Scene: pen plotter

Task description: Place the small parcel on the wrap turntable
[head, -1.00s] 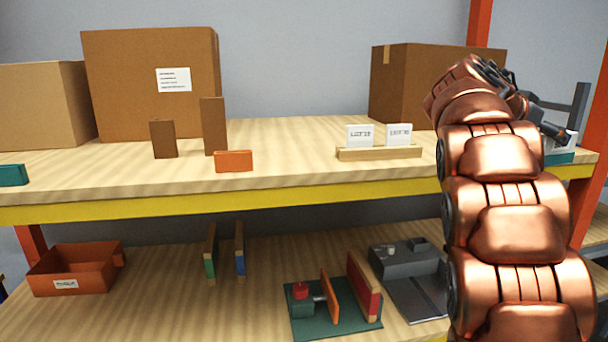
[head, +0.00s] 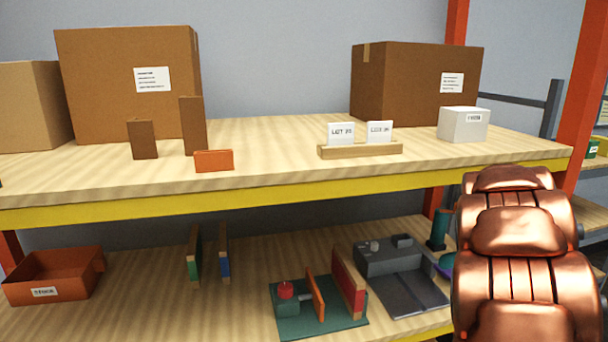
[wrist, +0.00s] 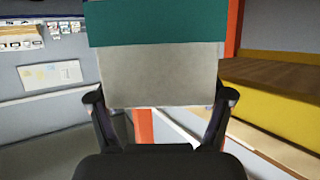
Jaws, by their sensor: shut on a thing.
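In the wrist view my gripper (wrist: 160,100) is shut on a pale grey box with a teal band across its top part (wrist: 158,72), which I take to be the small parcel. A finger presses on each side of it, and its top runs out of the picture. In the head view the gripper and the held box are hidden behind or beyond my copper arm at the right. I cannot clearly make out the wrap turntable. A dark green upright cylinder (head: 438,230) stands low beside my arm, with a teal and purple thing partly hidden below it.
The lower shelf holds a red bin (head: 55,275), a green-based fixture (head: 318,320) and a grey device (head: 400,262). A red post (head: 585,100) stands right.

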